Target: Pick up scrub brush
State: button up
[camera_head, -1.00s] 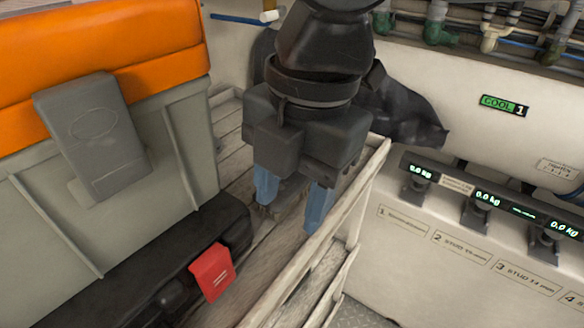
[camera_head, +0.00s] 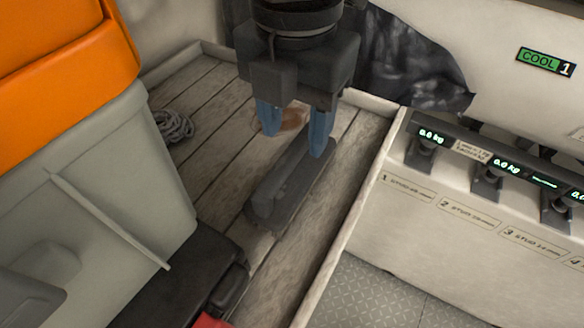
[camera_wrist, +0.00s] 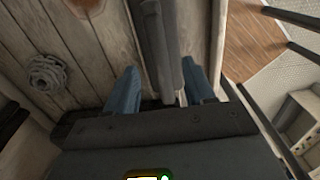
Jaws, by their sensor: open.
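A long dark grey object (camera_head: 285,195), which looks like the scrub brush, lies on the grey wooden planks. Its bristles cannot be made out. My gripper (camera_head: 296,145) is open above its far end, with its two blue fingers pointing down. In the wrist view the brush (camera_wrist: 157,40) runs lengthwise between the spread fingers of my gripper (camera_wrist: 160,72). The fingers stand to either side of it, and I see no clear contact.
A coiled rope (camera_head: 173,126) lies on the planks at left. A small brown item (camera_head: 294,116) is partly hidden behind my fingers. A grey bin with an orange top (camera_head: 95,195) stands left, a pale ledge (camera_head: 350,215) right. A dark bag (camera_head: 412,75) is behind.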

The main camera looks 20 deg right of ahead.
aim_at(293, 150)
jog(key=shift+s+a+f, duration=0.1)
jog(key=shift+f, duration=2.25)
jog(key=shift+c, duration=0.4)
grip_shut()
